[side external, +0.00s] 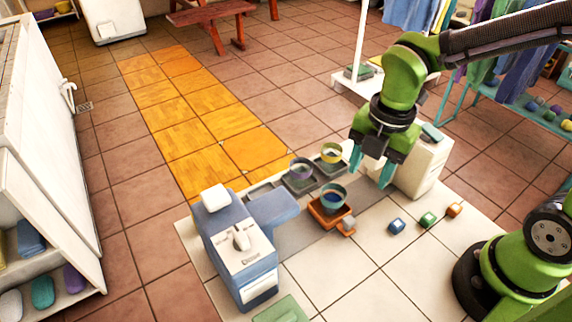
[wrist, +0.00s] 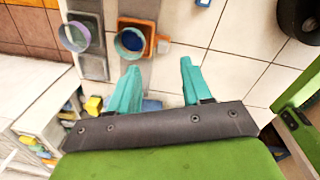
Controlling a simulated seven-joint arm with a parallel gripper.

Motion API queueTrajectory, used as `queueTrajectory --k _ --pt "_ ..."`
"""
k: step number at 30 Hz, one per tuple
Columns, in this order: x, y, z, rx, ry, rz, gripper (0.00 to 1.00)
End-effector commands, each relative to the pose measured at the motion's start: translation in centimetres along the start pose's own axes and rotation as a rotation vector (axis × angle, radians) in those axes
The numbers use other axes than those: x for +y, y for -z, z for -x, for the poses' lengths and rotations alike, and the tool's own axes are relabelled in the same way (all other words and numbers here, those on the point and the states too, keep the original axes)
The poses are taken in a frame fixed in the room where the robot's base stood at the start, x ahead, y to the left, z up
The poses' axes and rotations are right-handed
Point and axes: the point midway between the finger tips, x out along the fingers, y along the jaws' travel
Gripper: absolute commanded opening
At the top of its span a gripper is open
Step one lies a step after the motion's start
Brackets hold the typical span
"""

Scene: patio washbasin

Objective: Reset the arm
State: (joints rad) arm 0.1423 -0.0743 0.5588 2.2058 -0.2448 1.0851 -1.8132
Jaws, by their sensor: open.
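My gripper (side external: 372,168) hangs from my green arm above the tiled work area, to the right of the bowls and in front of a white cabinet. Its two teal fingers are apart, with nothing between them. In the wrist view my gripper (wrist: 160,80) is also open, with pale tile and a grey strip beyond the fingers. A teal bowl with blue inside (side external: 333,195) sits on an orange tray (side external: 322,219), left of the gripper. The bowl also shows in the wrist view (wrist: 131,43).
Blue (side external: 397,226), green (side external: 427,219) and orange (side external: 454,209) blocks lie on the tiles at right. A blue-and-white dispenser-like unit (side external: 240,245) stands at left. The white cabinet (side external: 422,168) is close behind the gripper.

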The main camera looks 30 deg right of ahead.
Motion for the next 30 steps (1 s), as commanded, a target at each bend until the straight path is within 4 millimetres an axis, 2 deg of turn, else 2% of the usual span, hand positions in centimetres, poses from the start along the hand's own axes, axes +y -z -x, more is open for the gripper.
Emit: queueTrajectory --k 3,11,15,18,21,26,30 --pt "-0.5 -1.4 0.9 -0.002 -0.058 -0.407 0.49" --pt "-2.1 -4.5 3.6 0.112 -0.209 -1.322 0.49" --pt "-3.3 -6.0 5.5 0.273 -0.281 -1.798 0.49" --pt "-4.3 -7.0 7.1 0.432 -0.309 -2.079 0.49" --pt "-5.2 -7.5 8.4 0.559 -0.328 -2.194 0.49" --pt "-5.8 -7.7 9.6 0.627 -0.355 -2.193 0.49" --pt "-5.7 -7.6 9.7 0.629 -0.357 -2.186 0.49"
